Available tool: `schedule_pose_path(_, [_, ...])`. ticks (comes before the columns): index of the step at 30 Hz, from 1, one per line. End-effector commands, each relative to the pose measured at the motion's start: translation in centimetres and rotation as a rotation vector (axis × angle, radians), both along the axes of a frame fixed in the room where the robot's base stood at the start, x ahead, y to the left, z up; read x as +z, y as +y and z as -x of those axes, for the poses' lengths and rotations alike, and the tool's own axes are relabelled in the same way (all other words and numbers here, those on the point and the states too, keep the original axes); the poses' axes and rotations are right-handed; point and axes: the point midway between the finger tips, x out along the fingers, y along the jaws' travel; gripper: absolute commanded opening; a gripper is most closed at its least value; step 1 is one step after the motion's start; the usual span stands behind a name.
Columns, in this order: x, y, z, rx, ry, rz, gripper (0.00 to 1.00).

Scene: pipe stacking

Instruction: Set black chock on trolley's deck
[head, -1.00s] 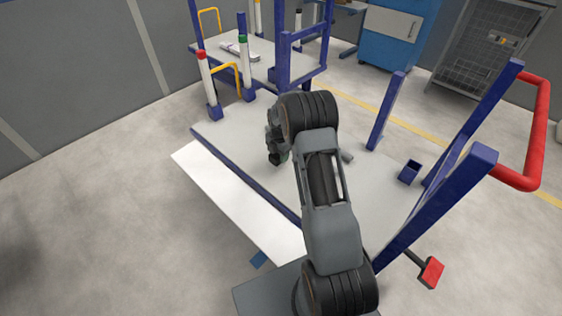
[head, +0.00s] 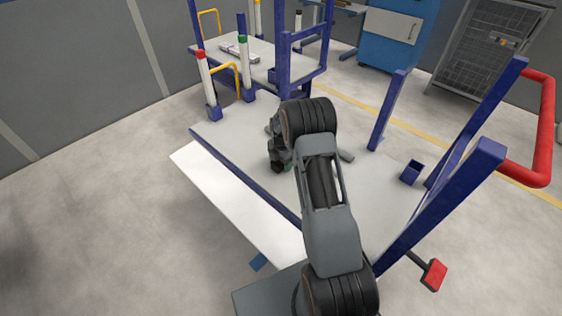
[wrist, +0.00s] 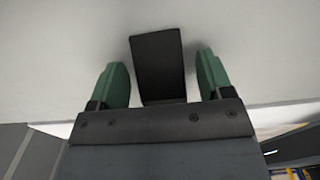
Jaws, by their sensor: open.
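The black chock (wrist: 158,65) shows in the wrist view as a dark block against the pale trolley's deck (head: 232,140). My gripper (wrist: 162,72) is open, with one green finger on each side of the chock and a visible gap at both sides. The chock's near end is hidden behind the gripper body. In the head view my gripper (head: 280,163) is low over the middle of the deck, partly hidden by my arm. I cannot make out the chock there.
Blue posts (head: 386,112) and a red handle (head: 545,135) stand at the right. White posts with a red cap (head: 205,80) and a green cap (head: 244,68) stand at the far left.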

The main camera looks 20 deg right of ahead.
Motion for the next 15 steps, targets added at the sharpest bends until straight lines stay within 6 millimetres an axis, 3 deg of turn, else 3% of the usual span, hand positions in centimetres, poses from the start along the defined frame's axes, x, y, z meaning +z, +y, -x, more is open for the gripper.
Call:
schedule_pose_path(8, [0.7, 0.0, 0.0, 0.0, -0.001, 0.001, 0.73])
schedule_pose_path(15, [4.7, 0.0, -0.1, 0.0, -0.004, 0.001, 0.73])
